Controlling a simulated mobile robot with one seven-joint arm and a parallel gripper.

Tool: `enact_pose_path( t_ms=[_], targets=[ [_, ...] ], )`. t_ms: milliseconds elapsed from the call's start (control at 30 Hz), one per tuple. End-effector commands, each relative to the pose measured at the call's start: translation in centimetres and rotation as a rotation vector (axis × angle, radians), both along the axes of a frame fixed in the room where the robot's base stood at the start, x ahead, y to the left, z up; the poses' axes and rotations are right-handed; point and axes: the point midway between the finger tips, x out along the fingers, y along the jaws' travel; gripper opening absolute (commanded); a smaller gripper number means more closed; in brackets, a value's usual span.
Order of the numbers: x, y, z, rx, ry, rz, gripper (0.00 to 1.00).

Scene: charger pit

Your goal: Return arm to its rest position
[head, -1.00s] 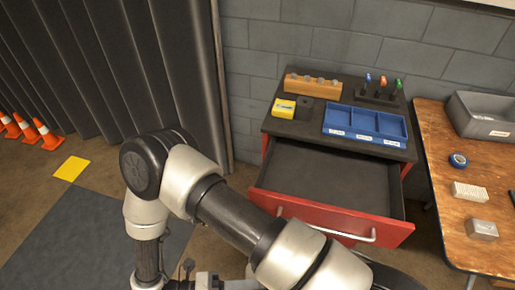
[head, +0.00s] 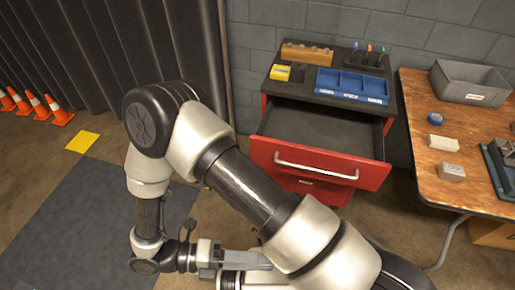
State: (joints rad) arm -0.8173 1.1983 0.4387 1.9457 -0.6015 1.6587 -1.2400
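My arm is folded in front of me, in the left and middle of the head view, with its elbow high. My gripper (head: 245,268) is low in the picture, mostly hidden by my own arm links. Its finger area is only partly in view, so I cannot tell whether it is open or shut. No object shows in it. The gripper is apart from the red tool cabinet (head: 268,158), whose top drawer (head: 320,131) is pulled out and looks empty.
On the cabinet top are a blue three-part tray (head: 352,98), a yellow box (head: 280,73), a wooden block (head: 307,52) and a tool stand (head: 366,64). A wooden table (head: 420,115) with a grey bin (head: 470,80) stands right. Orange cones (head: 58,110) stand far left.

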Motion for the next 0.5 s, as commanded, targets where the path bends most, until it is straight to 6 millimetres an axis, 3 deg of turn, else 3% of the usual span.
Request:
enact_pose_path(
  t_ms=[33, 267, 500],
  targets=[
    [0.8, 0.1, 1.8, 0.032, -0.057, -0.041, 0.3],
    [4.1, -0.5, 8.6, 0.176, -0.376, -0.293, 0.3],
    [7.8, -2.9, 18.6, 0.348, -0.881, -0.746, 0.3]
  ],
)
